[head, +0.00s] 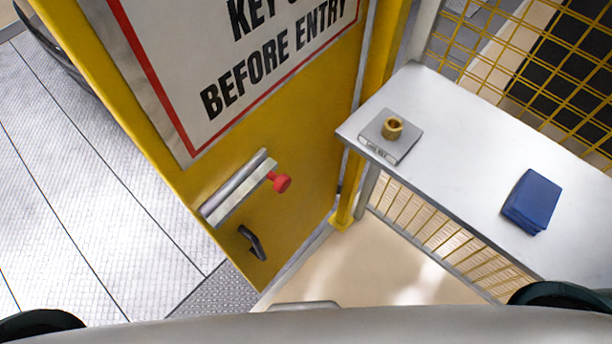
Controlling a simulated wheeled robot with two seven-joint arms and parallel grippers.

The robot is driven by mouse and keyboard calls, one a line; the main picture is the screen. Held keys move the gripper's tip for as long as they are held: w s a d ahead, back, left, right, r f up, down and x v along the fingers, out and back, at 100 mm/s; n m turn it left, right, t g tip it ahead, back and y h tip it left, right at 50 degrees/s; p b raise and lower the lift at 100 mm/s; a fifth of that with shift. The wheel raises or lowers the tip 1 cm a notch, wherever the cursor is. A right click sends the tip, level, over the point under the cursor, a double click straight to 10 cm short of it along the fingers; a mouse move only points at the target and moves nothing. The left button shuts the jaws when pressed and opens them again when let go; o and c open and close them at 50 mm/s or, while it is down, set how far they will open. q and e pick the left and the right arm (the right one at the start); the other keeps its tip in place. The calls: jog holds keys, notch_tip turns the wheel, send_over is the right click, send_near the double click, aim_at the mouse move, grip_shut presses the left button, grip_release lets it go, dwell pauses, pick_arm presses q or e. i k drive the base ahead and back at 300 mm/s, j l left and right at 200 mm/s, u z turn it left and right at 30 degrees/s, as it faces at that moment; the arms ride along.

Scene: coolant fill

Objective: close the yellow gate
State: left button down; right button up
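The yellow gate (310,190) stands across the left and middle of the head view, standing open at an angle from the yellow post (375,95) on its right. It carries a white sign (240,70) with a red border, reading in part "BEFORE ENTRY". Below the sign is a metal bolt plate (238,188) with a red knob (282,183). A black handle (252,242) sits near the gate's lower corner. Neither of my grippers shows.
A white table (450,150) stands to the right of the gate. On it are a grey block with a brass ring (392,128) and a blue stack (532,200). Yellow mesh fence (570,60) runs behind. Grey tiled floor (90,200) lies open at left.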

aim_at(208, 91)
jog(key=k+l+u, duration=0.4)
jog(key=k+l, duration=0.95)
